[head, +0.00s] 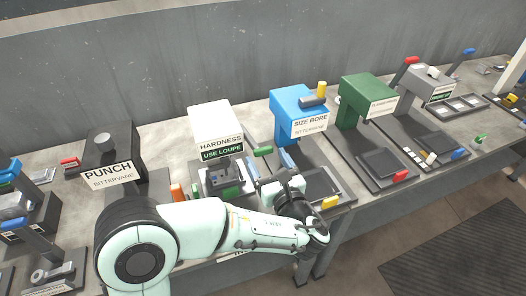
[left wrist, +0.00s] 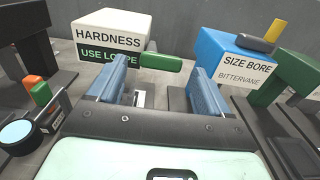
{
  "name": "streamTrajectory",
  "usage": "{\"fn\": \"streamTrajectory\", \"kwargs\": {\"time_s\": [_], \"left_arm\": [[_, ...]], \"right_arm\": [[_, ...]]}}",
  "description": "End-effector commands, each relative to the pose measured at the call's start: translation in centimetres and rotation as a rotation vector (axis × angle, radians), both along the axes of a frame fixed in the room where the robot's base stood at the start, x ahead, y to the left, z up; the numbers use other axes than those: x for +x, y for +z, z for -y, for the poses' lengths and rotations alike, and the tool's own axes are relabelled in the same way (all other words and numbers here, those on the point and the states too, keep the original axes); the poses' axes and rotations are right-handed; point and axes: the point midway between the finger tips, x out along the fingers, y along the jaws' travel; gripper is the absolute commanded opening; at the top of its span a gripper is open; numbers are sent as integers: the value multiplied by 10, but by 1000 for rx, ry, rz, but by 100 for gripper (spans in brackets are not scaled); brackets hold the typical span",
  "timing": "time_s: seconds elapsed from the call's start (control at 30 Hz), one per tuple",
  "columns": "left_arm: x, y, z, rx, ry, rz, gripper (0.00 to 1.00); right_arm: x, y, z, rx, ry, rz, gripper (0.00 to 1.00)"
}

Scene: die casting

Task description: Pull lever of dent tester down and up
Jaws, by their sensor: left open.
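The dent tester appears to be the white-headed machine (head: 215,121) labelled HARDNESS and USE LOUPE; its head is at the upper left of the left wrist view (left wrist: 110,32). Its lever has a green handle (head: 263,151) at the machine's right side. This handle also shows in the left wrist view (left wrist: 160,62). My left gripper (head: 262,178) is open and empty in front of the lever. In the left wrist view, the handle lies across the gap near the fingertips; I cannot tell whether it is between them or just beyond. The lever's lower part is partly hidden. My right gripper is not in view.
The blue SIZE BORE machine (head: 298,106) stands close right of my left gripper. The dark PUNCH machine (head: 111,152) stands to the left. An orange-topped item (head: 177,192) stands at the tester's left. A green machine (head: 366,92) is farther right.

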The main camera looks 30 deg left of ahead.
Motion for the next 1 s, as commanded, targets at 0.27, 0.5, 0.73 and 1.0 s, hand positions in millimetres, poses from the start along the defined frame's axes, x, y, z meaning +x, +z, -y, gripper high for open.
{"fn": "streamTrajectory", "kwargs": {"time_s": [0.27,0.5,0.73,1.0], "left_arm": [[21,0,-25,1,1,-2,79],[23,0,-27,1,-1,-2,79],[23,0,-27,0,-1,-1,36],[23,2,-27,-5,-1,-6,3]], "right_arm": [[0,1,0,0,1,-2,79],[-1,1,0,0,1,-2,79],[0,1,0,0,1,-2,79],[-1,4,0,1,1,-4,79]]}}
